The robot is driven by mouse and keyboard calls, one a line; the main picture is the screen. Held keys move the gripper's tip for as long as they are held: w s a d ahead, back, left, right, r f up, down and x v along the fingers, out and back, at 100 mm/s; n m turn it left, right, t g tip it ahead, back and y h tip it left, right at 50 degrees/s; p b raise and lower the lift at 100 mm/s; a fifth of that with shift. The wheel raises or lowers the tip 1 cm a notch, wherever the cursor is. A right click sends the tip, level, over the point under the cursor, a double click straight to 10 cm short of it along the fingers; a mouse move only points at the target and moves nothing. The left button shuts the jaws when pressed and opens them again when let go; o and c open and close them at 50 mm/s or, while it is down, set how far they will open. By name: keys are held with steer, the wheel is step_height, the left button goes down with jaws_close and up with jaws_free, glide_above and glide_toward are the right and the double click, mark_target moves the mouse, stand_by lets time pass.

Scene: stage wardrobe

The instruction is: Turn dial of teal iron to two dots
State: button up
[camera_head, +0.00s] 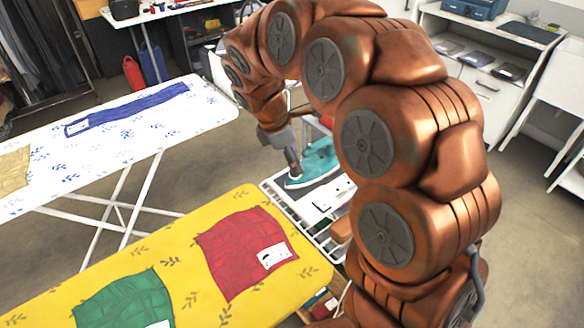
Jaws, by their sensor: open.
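The teal iron (318,162) sits on a white rack (276,187) at the right end of the yellow ironing board. My gripper (294,172) is at the iron's left side, pointing down close to it. The jaws look small here, and I cannot tell whether they touch the iron. The dial and its dots cannot be made out; my gripper and arm cover part of the iron.
The yellow ironing board (180,250) carries a red cloth (235,240) and a green cloth (120,300). A white ironing board (110,150) with a blue cloth (130,108) stands behind. White cabinets (480,85) stand at the back right. Open floor lies at right.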

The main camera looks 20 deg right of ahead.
steer(key=shift+w+d+f+n+h+p, duration=0.2)
steer(key=shift+w+f+n, duration=0.25)
steer(key=shift+w+f, duration=0.8)
steer(key=shift+w+d+f+n+h+p, duration=0.15)
steer(key=shift+w+d+f+n, duration=0.45)
steer(key=shift+f, duration=1.2)
steer(key=shift+w+f+n+h+p, duration=0.15)
steer(key=shift+w+f+n, duration=0.2)
steer(key=shift+w+f, duration=1)
steer(key=shift+s+f, duration=0.15)
steer(key=shift+s, duration=0.05)
jaws_close()
